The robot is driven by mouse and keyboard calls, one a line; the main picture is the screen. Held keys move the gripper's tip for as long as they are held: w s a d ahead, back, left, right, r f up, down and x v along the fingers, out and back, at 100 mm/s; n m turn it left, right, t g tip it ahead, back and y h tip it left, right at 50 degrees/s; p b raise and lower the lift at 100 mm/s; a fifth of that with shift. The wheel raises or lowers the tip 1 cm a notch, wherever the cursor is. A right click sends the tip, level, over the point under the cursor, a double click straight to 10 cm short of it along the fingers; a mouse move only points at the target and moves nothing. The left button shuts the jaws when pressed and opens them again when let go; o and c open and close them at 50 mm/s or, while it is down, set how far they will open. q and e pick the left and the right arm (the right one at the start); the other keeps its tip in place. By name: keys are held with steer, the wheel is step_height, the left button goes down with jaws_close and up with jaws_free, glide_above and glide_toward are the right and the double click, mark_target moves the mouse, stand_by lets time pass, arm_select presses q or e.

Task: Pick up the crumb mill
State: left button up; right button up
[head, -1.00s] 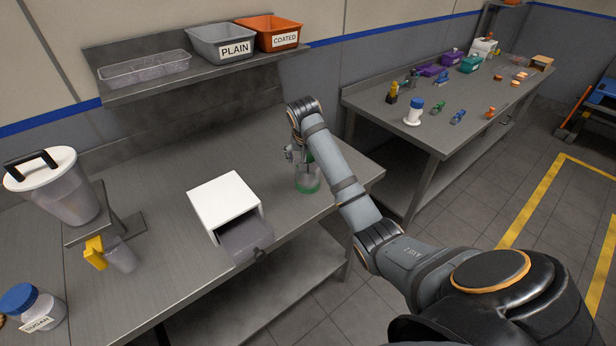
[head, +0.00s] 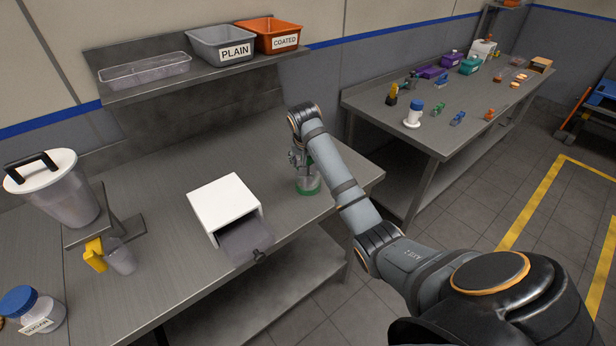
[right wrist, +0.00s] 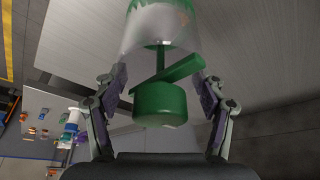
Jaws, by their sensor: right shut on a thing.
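The crumb mill (head: 308,187) stands upright near the right end of the left steel table, its green base low down and its upper part partly hidden by my right arm. In the right wrist view the mill (right wrist: 159,104) shows a clear body, a green crank bar and a green knob. My right gripper (right wrist: 162,82) has a finger on each side of the clear body and is shut on it. In the head view the right gripper (head: 299,160) is partly hidden behind its own wrist. My left gripper is not in view.
A white box (head: 224,202) with its grey drawer (head: 246,241) pulled out stands left of the mill. A lidded bin (head: 65,190) on a stand and a sugar jar (head: 36,309) are further left. The shelf above (head: 180,78) holds trays. Table behind the mill is clear.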

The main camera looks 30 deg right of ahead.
steer(key=shift+r, duration=0.15)
steer(key=shift+c, duration=0.6)
steer(key=shift+r, duration=0.55)
steer(key=r, duration=0.1)
steer(key=s+r, duration=0.2)
steer(key=r, duration=0.1)
steer(key=shift+d+b, duration=0.1)
steer(key=shift+b, duration=0.3)
steer(key=s+r+p, duration=0.6)
steer(key=s+r, duration=0.1)
steer(key=s, duration=0.5)
steer(key=shift+d+r+p, duration=0.25)
steer(key=shift+d+p, duration=0.15)
